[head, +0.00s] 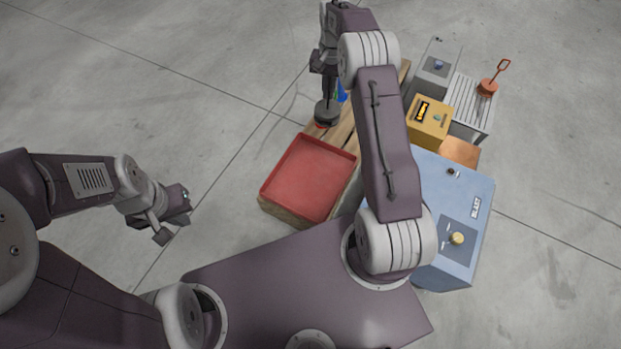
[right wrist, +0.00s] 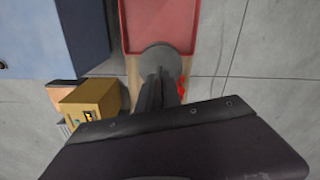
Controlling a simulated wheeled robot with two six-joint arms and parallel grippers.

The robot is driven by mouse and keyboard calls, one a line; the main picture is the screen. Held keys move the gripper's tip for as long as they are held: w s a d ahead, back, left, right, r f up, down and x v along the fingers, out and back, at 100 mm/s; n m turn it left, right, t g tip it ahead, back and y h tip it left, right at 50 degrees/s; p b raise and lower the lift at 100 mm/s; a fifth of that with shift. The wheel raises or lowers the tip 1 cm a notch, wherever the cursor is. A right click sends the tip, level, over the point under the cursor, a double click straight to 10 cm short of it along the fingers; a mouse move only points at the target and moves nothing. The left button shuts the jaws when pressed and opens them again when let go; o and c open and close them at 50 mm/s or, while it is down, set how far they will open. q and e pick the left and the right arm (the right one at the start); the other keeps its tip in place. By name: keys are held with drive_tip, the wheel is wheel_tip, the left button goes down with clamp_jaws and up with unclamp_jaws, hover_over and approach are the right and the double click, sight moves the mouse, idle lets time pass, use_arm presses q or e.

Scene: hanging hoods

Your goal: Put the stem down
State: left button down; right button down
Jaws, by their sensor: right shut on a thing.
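My right gripper (head: 328,78) is shut on the stem, pointing down over the wooden bench beyond the red tray (head: 308,178). A dark grey round disc (head: 327,113) shows at the lower end of the held stem, with a bit of orange-red under it. In the right wrist view the disc (right wrist: 160,58) sits just past my fingers, overlapping the near edge of the red tray. The fingers hide most of the stem, and I cannot tell whether the disc touches the wood. My left gripper (head: 174,216) is open and empty over the floor at the left.
A blue cabinet (head: 470,190) with a yellow knob stands right of the tray. A small blue thing (head: 341,92) is beside the right gripper. The left floor is clear.

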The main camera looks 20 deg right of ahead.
drive_tip(key=d+f+m+b, duration=0.1)
drive_tip(key=d+f+m, duration=0.2)
drive_tip(key=d+f, duration=0.7)
drive_tip(key=s+a+f+b, duration=0.6)
drive_tip(key=s+a+f, duration=0.2)
drive_tip(key=a, duration=0.3)
drive_tip(key=shift+f, duration=0.55)
wheel_tip(320, 180, down, 4)
drive_tip(key=b, duration=0.3)
drive_tip(key=c, duration=1.5)
unclamp_jaws()
drive_tip(key=shift+f, duration=0.1)
